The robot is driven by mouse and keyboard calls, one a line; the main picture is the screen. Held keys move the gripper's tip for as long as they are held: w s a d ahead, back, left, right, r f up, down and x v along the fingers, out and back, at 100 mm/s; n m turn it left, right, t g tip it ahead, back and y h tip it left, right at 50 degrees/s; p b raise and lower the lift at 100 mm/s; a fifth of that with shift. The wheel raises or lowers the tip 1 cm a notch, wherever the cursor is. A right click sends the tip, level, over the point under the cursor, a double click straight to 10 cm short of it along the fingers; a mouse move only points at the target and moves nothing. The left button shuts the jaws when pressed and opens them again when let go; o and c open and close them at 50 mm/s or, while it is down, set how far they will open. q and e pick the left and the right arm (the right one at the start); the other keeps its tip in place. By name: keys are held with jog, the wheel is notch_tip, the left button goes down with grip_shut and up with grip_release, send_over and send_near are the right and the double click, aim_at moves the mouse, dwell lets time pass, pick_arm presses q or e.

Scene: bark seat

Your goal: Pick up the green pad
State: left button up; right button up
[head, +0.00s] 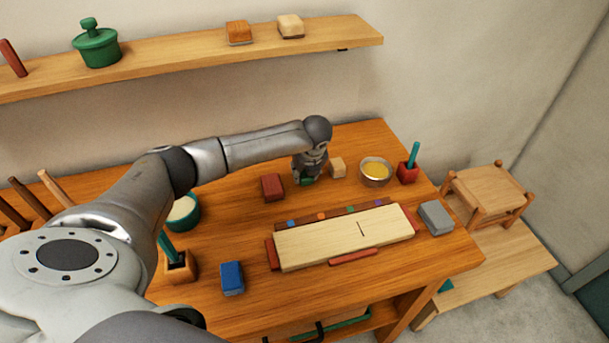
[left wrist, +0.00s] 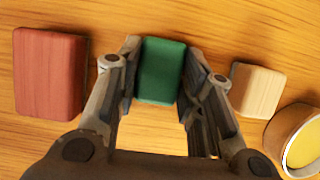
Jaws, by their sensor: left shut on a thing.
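The green pad (left wrist: 161,72) is a small dark green block with rounded edges, between the two fingers of my left gripper (left wrist: 160,85) in the left wrist view. The fingers are shut on its two sides. In the head view my left gripper (head: 307,176) points down at the back of the table, and only a sliver of the green pad (head: 306,182) shows under it. I cannot tell whether the pad touches the table. My right gripper is not in view.
A red block (head: 272,187) lies left of the gripper, and a pale wooden block (head: 338,167) lies close on its right. A bowl with yellow contents (head: 375,172) stands further right. A pale board (head: 345,238) lies in front. A shelf (head: 190,58) runs along the wall above.

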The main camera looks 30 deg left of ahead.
pick_arm(q)
jog(key=shift+r, duration=0.55)
jog(key=s+d+r+b, duration=0.2)
jog(key=s+d+r, duration=0.3)
jog(key=s+r, duration=0.7)
jog(key=shift+s+b, duration=0.35)
jog(key=shift+s, duration=0.2)
